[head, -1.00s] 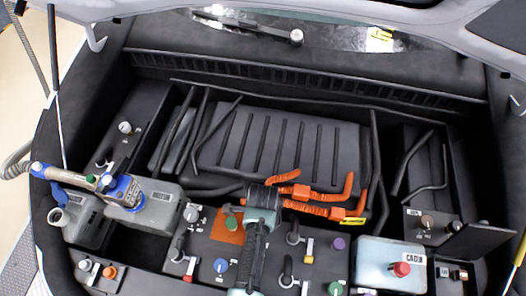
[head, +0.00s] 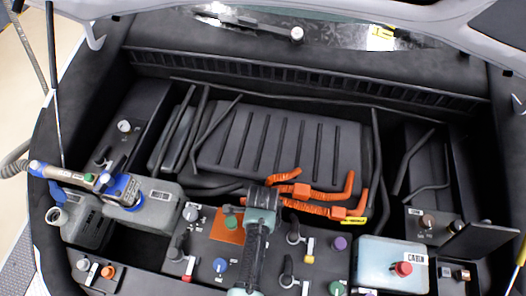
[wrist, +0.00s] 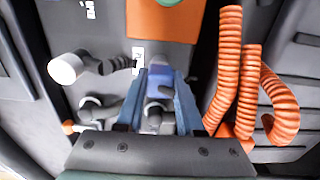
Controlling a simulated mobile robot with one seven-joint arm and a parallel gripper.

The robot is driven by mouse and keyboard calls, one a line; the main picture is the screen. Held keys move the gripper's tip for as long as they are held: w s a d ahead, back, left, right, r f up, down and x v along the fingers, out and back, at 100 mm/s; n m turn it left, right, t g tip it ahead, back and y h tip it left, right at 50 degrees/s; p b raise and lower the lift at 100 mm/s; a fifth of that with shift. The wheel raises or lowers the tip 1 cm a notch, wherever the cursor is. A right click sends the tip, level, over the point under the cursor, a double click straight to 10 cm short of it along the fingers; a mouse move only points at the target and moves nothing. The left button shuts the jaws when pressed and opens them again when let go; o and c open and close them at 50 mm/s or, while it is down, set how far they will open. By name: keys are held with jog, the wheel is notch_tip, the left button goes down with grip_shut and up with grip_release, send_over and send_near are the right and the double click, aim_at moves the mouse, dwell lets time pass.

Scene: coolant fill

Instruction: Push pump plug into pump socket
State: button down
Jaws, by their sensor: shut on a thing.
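My gripper (wrist: 160,108) shows in the wrist view with its two blue-grey fingers shut on a small blue-violet block, seemingly the pump plug (wrist: 160,88). A grey rounded part sits just below the block, partly between the fingers. In the head view my gripper is seen from above and behind, over the middle of the bay, and its own body hides the fingertips and the plug. I cannot single out the pump socket. A white label (wrist: 137,58) lies just beyond the fingers on the dark panel. Whether the plug touches a socket cannot be told.
Orange corrugated hoses (wrist: 240,75) run close to the right of the fingers; they also show in the head view (head: 310,203). An orange plate (head: 228,231) lies left of my gripper. Dark connectors with coloured tags (head: 295,237) crowd the front panel. A pale cabin tank (head: 375,262) stands at right.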

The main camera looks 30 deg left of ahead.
jog(key=shift+f, duration=0.25)
jog(key=shift+c, duration=2.3)
grip_release()
jog(key=shift+r, duration=0.1)
notch_tip(320, 180, up, 13)
jog(key=b, duration=0.1)
jog(key=shift+c, duration=0.3)
